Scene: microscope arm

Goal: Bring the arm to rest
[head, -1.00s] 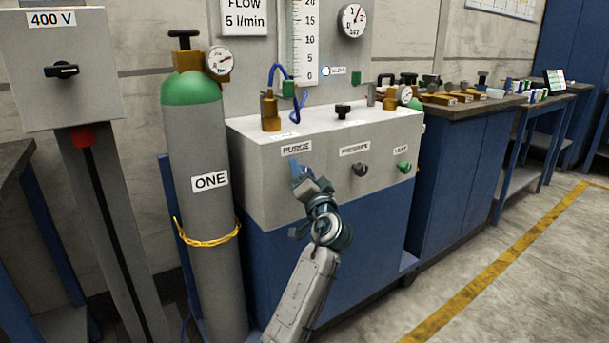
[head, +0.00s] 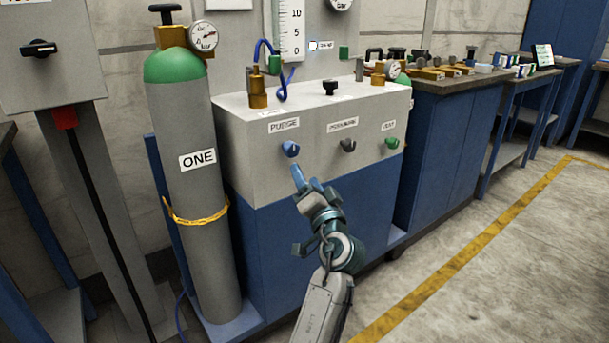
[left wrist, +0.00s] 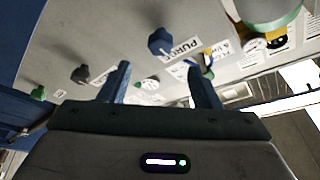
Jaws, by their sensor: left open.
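My left gripper (head: 308,185) is open and empty in front of the grey panel, below and slightly right of the blue PURGE knob (head: 290,148). A gap shows between the fingers and the knob. In the left wrist view the two blue fingers (left wrist: 160,80) are spread with nothing between them, and the PURGE knob (left wrist: 160,41) lies beyond them. My left forearm (head: 322,310) reaches up from the bottom of the head view. My right gripper is not in view.
The grey and blue cabinet (head: 300,240) carries a black knob (head: 348,145) and a green knob (head: 391,143). A gas cylinder (head: 185,130) labelled ONE stands to its left, strapped in yellow. Benches continue at the right. Open floor (head: 480,270) lies right of the cabinet.

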